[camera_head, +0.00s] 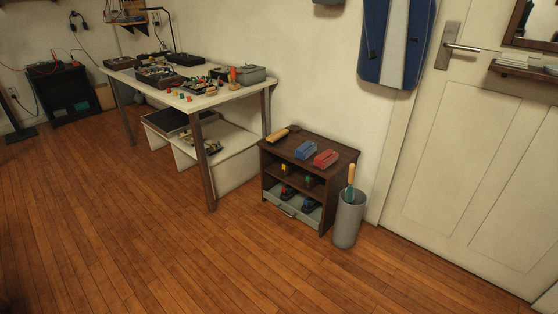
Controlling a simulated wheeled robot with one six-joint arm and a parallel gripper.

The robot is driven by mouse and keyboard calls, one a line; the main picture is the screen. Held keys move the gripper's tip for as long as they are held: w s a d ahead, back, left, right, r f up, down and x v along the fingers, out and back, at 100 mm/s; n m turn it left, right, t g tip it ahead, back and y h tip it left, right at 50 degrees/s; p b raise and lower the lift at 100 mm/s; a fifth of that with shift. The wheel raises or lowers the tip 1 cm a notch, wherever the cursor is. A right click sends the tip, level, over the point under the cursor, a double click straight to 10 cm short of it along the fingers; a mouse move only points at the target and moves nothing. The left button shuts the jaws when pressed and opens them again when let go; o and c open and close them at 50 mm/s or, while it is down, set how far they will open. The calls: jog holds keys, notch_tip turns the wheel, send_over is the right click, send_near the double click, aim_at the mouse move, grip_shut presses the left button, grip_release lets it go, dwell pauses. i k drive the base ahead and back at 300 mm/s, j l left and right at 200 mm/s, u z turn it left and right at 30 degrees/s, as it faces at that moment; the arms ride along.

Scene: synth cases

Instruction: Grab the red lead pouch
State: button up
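A small red pouch-like item (326,159) lies on top of the dark wooden cabinet (293,142), towards its right side. It looks like a low block or case; its material is too small to tell. A similar blue item (306,150) lies just to its left. My gripper is not in view.
A tan roller-shaped object (279,136) lies at the cabinet top's left. A grey bin (347,222) with a handled object stands against the cabinet's right side. A cluttered white workbench (206,100) stands to the left. The wooden floor (200,260) in front is clear.

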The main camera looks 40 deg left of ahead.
aim_at(323, 159)
jog(key=u, duration=1.3)
jog(key=i+l+u, duration=0.2)
jog(key=i+l, duration=0.3)
jog(key=i, duration=0.15)
jog(key=i+l+u, duration=0.2)
jog(key=i+l, duration=0.4)
jog(key=i+l+u, duration=0.25)
jog(key=i+l, duration=0.3)
jog(key=l, duration=0.15)
